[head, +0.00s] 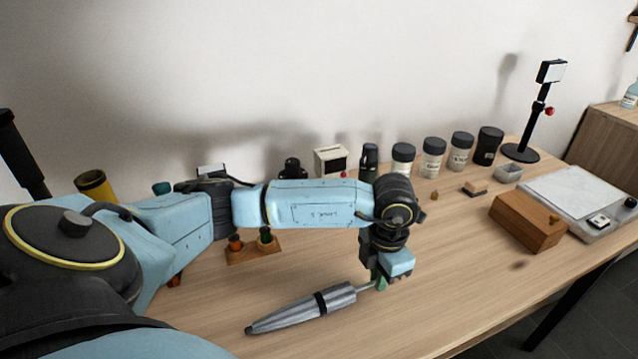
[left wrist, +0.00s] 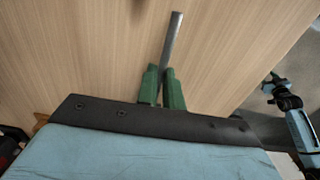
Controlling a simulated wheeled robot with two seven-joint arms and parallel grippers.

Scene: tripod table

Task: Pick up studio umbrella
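The studio umbrella (head: 305,309) is a folded silver-grey cone with a dark band and a dark tip pointing front left. Its thin metal shaft runs right to my left gripper (head: 379,284), which points down over the table. In the left wrist view the green fingers of the left gripper (left wrist: 162,78) are close together on the metal shaft (left wrist: 173,42). The umbrella's canopy is hidden from that view. I cannot tell whether the umbrella touches the table. My right arm's end (left wrist: 276,86) shows small at the right of the wrist view; its fingers cannot be made out.
A wooden box (head: 527,221), a light grey slab (head: 580,195) and a phone-like stand (head: 521,152) are on the right. Several lidded jars (head: 433,158) line the back. A small wooden rack (head: 252,253) sits behind the umbrella. The front right tabletop (head: 450,300) is clear.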

